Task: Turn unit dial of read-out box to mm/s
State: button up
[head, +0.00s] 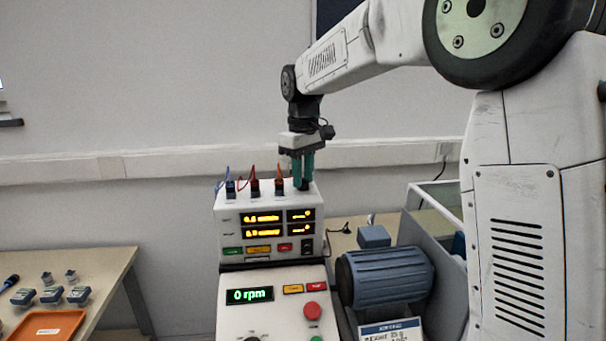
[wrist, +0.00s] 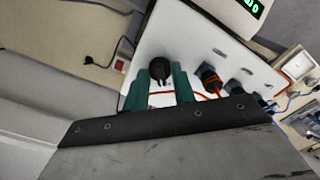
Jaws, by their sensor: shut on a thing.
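The white read-out box (head: 232,246) stands at the middle of the head view, with several lit yellow displays whose small text I cannot read surely. In the wrist view its white panel (wrist: 172,28) carries a black dial (wrist: 160,72). My gripper (head: 303,182) points straight down over the right end of the box's top. In the wrist view its green fingers (wrist: 159,77) are shut on the dial, one on each side. The fingers mostly hide the dial in the head view. I cannot read the dial's unit marks.
Plugs with blue, red and orange cables (head: 254,187) stand on the box top left of my gripper. Below is a control panel reading 0 rpm (head: 250,295) with a red button (head: 312,311). A blue motor (head: 388,276) sits right. A table with an orange tray (head: 48,327) stands left.

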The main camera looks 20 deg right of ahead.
jog(key=shift+r, duration=0.1)
jog(key=o, duration=1)
notch_tip(320, 180, up, 8)
jog(key=shift+f, duration=0.15)
jog(key=shift+w+f, duration=0.1)
jog(key=shift+m, duration=0.8)
jog(key=s+f, duration=0.1)
jog(key=f, duration=0.1)
jog(key=s+f, duration=0.1)
jog(key=s, duration=0.1)
jog(key=shift+f, duration=0.4)
jog(key=s+d+f+m, duration=0.1)
jog(key=s+f, duration=0.2)
jog(key=s, duration=0.8)
jog(key=s+d+f+m+t, duration=0.1)
jog(key=s+f, duration=0.1)
jog(key=s, duration=1)
jog(key=s+d+f+m, duration=0.1)
jog(key=s+f+m, duration=0.1)
jog(key=s, duration=0.9)
jog(key=shift+s+f, duration=0.25)
jog(key=shift+f, duration=0.55)
